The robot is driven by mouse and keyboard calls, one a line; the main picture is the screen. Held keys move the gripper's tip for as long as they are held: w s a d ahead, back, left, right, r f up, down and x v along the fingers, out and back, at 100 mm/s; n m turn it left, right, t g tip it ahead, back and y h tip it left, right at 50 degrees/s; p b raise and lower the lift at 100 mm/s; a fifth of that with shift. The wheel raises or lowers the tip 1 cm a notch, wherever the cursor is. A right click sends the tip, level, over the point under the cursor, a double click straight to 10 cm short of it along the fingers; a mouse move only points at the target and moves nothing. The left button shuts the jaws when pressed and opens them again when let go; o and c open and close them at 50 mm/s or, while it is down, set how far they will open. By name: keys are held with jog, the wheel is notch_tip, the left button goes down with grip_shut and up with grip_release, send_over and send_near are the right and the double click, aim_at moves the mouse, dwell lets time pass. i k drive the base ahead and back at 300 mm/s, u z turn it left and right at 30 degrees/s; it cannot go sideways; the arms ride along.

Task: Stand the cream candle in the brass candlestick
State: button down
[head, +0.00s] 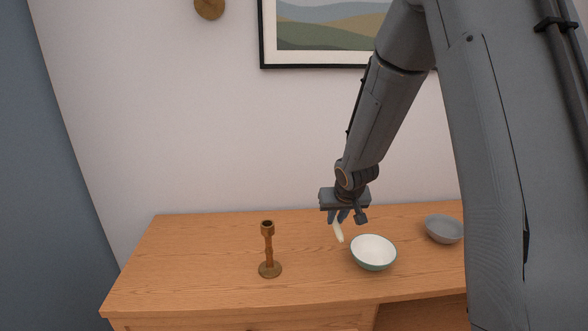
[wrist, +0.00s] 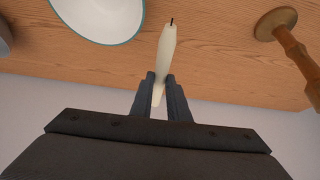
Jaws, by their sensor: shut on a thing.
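The cream candle (head: 338,232) is in my gripper (head: 338,216), which is shut on it above the wooden top. In the wrist view the candle (wrist: 166,50) sticks out from between the fingertips (wrist: 161,84), with its dark wick at the far end. The brass candlestick (head: 269,252) stands upright on the wooden top, left of my gripper in the head view. Its socket at the top looks empty. In the wrist view the candlestick (wrist: 290,44) shows at the upper right, partly cut off, apart from the candle.
A white bowl with a green outside (head: 373,252) stands close to the right of the candle. A grey bowl (head: 444,229) is farther right. The wooden top (head: 190,260) is clear left of the candlestick. A framed picture (head: 325,52) hangs on the wall behind.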

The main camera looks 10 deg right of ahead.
aim_at(270, 268)
jog(key=k, duration=0.95)
jog(key=z, duration=0.05)
